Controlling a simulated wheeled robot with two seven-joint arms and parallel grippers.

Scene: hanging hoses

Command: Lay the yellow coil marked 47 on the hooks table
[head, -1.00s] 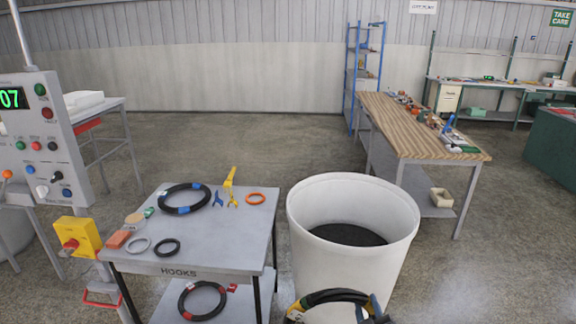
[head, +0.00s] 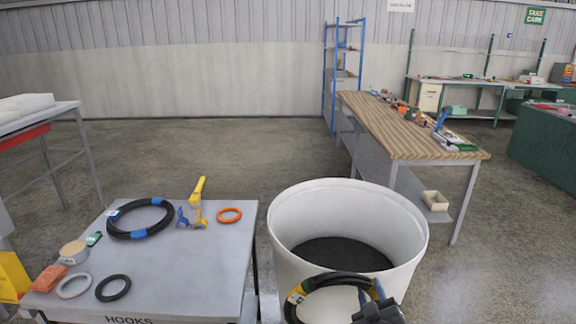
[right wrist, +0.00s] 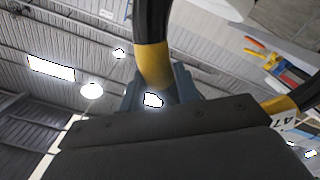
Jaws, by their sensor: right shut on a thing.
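The coil (head: 341,278) is a black hose ring with yellow bands. In the right wrist view its yellow band (right wrist: 153,62) lies between my blue fingertips, and a white tag reading 47 (right wrist: 284,121) hangs at the right. My right gripper (head: 371,294) is shut on the coil and holds it in front of the white bin, at the bottom of the head view. The hooks table (head: 190,258), grey and labelled HOOKS, stands to the left of the coil. My left gripper is not in view.
On the hooks table lie a black coil with blue bands (head: 142,234), yellow and blue hooks (head: 197,205), an orange ring (head: 229,215), a grey ring (head: 74,286) and a black ring (head: 113,288). Its right front part is bare. The tall white bin (head: 400,240) stands close to its right.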

